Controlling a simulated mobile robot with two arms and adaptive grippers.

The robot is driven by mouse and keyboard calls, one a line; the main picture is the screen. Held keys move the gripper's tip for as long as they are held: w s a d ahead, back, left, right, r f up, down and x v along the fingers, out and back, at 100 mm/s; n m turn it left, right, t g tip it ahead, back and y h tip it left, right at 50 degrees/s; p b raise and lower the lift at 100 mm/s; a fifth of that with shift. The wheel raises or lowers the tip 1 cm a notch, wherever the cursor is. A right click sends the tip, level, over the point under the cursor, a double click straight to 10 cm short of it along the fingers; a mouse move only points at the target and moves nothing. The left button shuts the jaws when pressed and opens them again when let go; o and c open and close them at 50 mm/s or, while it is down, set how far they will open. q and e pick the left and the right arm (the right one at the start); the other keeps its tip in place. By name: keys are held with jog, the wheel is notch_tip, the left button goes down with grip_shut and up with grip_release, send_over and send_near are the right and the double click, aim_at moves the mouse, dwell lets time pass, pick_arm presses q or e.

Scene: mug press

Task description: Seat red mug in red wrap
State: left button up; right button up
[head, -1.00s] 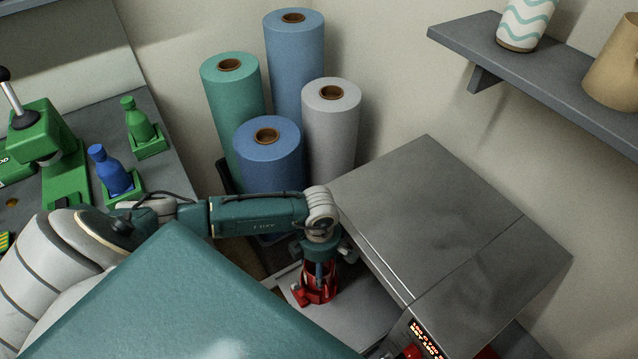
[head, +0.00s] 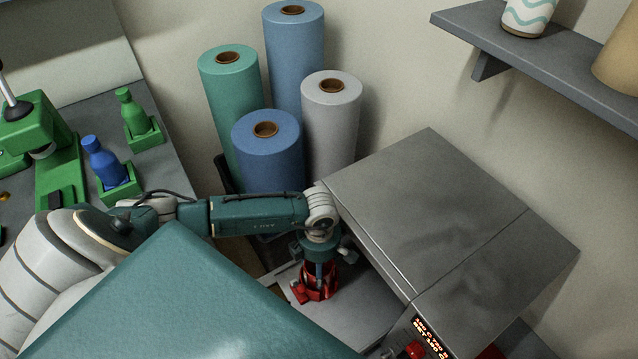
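My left gripper (head: 320,268) points down over the red wrap (head: 317,291), which stands on a light grey surface beside the metal press. A grey-blue finger lies in front of the red, and the gripper and wrist cover the top of it. The red mug cannot be told apart from the red wrap here, as both would be the same red and the upper part is hidden. Whether the fingers are closed on anything does not show. My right gripper is not in view.
The large grey metal box (head: 430,205) with a lit display (head: 431,338) stands close to the right of the gripper. Several upright rolls (head: 268,150) stand behind the arm. A bench at left holds green and blue bottles (head: 106,163). A shelf (head: 470,25) hangs upper right.

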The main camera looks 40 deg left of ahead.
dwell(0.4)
pick_arm(q)
jog(key=o, duration=1.5)
